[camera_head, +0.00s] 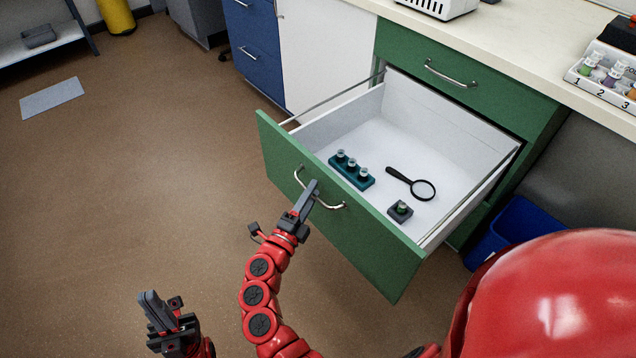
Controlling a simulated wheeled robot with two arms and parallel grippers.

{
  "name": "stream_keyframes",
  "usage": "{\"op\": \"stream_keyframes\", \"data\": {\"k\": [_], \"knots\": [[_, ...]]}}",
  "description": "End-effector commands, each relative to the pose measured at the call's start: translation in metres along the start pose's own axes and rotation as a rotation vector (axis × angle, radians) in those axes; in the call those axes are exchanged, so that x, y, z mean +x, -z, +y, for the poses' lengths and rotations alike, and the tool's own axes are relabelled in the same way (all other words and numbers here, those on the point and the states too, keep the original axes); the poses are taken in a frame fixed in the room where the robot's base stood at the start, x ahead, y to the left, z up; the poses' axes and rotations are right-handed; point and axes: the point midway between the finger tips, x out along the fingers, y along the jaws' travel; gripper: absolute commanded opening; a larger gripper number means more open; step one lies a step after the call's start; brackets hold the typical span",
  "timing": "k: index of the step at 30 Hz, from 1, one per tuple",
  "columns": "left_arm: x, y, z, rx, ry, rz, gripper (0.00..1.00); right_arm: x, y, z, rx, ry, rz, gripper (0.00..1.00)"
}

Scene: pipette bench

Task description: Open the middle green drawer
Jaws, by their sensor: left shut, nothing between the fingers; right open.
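The green-fronted drawer (362,248) stands pulled well out of the cabinet, below a shut top green drawer (478,92). Its white inside is in full view. Its curved metal handle (331,206) is on the outer face of the front. My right gripper (311,188) is open at this handle, with a finger overlapping the bar; I cannot tell whether it touches. My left gripper (153,303) is shut and empty, low over the floor at the lower left, apart from the drawer.
Inside the drawer lie a teal rack (350,175) with 3 vials, a black magnifying glass (411,184) and a small dark block (399,211). A blue bin (520,228) stands right of the cabinet. The countertop (530,50) is above. The brown floor at left is mostly clear.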

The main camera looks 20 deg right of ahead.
Motion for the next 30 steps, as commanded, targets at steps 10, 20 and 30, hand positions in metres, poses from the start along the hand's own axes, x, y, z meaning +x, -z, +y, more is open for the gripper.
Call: {"op": "stream_keyframes", "data": {"k": [10,20,30], "knots": [[0.0003,0.0,-0.0001,0.0,0.0,0.0,0.0,0.0008,-0.0005,-0.0004,0.0,0.0,-0.001,0.42],[0.0003,0.0,0.0,0.0,0.0,0.0,0.0,0.0008,-0.0005,-0.0004,0.001,0.0,-0.001,0.0],[0.0003,0.0,-0.0001,0.0,0.0,0.0,0.0,0.0007,-0.0006,-0.0002,0.001,-0.001,-0.001,0.0]]}}
